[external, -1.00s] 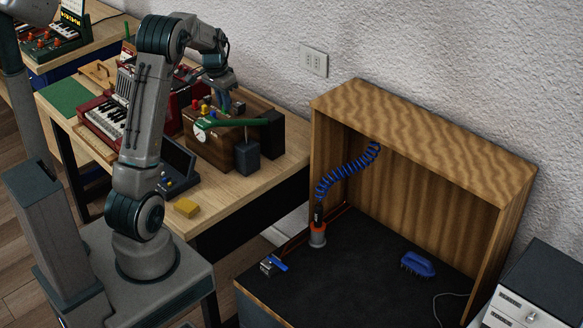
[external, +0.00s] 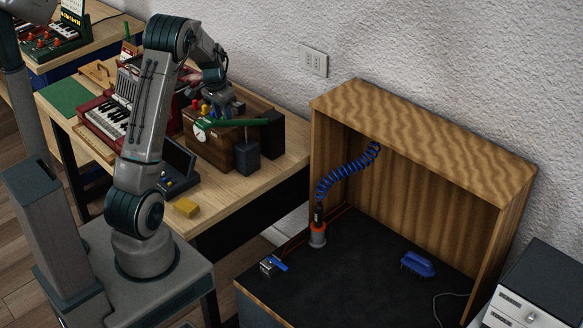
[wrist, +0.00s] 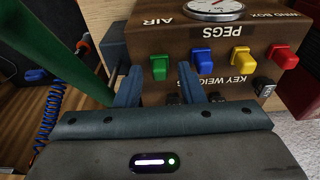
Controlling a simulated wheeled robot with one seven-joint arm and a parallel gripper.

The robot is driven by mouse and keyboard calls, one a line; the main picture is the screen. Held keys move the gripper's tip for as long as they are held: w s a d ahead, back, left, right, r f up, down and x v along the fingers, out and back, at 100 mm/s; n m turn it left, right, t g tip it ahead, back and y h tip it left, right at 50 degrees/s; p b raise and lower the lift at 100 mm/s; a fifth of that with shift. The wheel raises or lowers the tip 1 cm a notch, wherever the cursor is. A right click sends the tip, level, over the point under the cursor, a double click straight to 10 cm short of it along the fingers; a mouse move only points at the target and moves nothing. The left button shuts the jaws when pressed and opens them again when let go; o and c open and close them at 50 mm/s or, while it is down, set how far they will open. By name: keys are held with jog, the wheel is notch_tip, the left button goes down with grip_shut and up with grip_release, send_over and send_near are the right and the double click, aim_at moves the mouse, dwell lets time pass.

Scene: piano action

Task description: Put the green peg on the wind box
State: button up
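I cannot tell how deep the fingertips reach. In the external view my gripper (external: 217,112) is over the wind box (external: 212,152) and hides part of its top.
A dark block (external: 247,157) stands by the box. A yellow block (external: 186,208) lies on the table's front edge, with bare tabletop nearby.

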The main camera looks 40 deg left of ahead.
jog(key=shift+r, duration=0.1)
notch_tip(320, 180, up, 12)
jog(key=s, duration=0.1)
jog(key=shift+s+b, duration=0.4)
jog(key=s+d+r, duration=0.3)
jog(key=s+d, duration=0.1)
jog(key=d, duration=0.6)
jog(key=s+d+f+t, duration=0.1)
jog(key=s+d+f, duration=0.2)
jog(key=s+d, duration=1.3)
jog(key=shift+s, duration=1.05)
jog(key=shift+r, duration=0.1)
